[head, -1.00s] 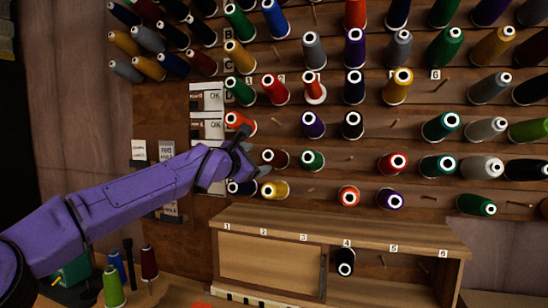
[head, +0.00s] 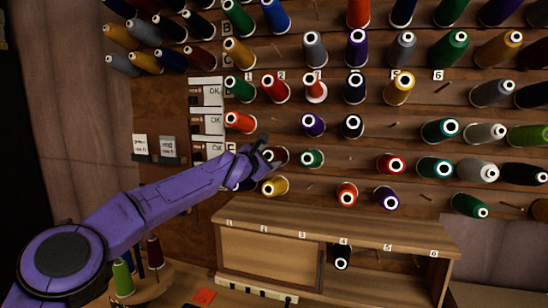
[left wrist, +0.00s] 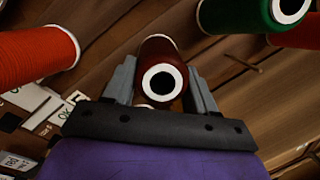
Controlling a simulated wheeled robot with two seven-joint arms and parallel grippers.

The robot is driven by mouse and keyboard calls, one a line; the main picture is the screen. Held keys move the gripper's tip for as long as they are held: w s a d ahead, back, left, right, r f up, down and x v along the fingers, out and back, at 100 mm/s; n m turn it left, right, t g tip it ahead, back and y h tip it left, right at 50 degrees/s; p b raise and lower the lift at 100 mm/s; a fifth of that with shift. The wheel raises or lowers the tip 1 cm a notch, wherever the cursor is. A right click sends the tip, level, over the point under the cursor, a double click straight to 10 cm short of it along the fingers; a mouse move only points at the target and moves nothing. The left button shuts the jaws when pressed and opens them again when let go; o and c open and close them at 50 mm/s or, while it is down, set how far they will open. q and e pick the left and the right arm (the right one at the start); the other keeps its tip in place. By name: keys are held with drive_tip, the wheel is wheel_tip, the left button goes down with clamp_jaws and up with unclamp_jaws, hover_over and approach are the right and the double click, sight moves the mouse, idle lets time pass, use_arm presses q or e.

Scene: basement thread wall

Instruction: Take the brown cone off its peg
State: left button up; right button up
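The brown cone (head: 281,156), a dark reddish brown with a white ring at its end, sits on its peg on the thread wall, partly hidden by my left gripper in the head view. My left gripper (head: 266,156) is at the cone's left side there. In the left wrist view, the brown cone (left wrist: 161,50) points its white-ringed end at the camera, between the two grey fingers of my left gripper (left wrist: 163,78). The fingers stand on both sides of it with narrow gaps, and seem open around it. My right gripper is not in view.
An orange-red cone (head: 240,122) is above left, a green cone (head: 313,158) to the right, and a yellow cone (head: 275,187) just below. A wooden shelf box (head: 270,262) stands below the wall, with a black cone (head: 342,257) in it.

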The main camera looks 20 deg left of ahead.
use_arm(q)
drive_tip(key=shift+c, duration=0.5)
drive_tip(key=shift+s+b, duration=0.7)
drive_tip(key=shift+b, duration=0.35)
drive_tip(key=shift+s+b, duration=0.35)
drive_tip(key=shift+b, duration=0.05)
drive_tip(key=s+r+b, duration=0.2)
drive_tip(key=s+b, duration=0.3)
drive_tip(key=s, duration=0.4)
drive_tip(key=shift+a+r, duration=0.2)
drive_tip(key=shift+r, duration=0.05)
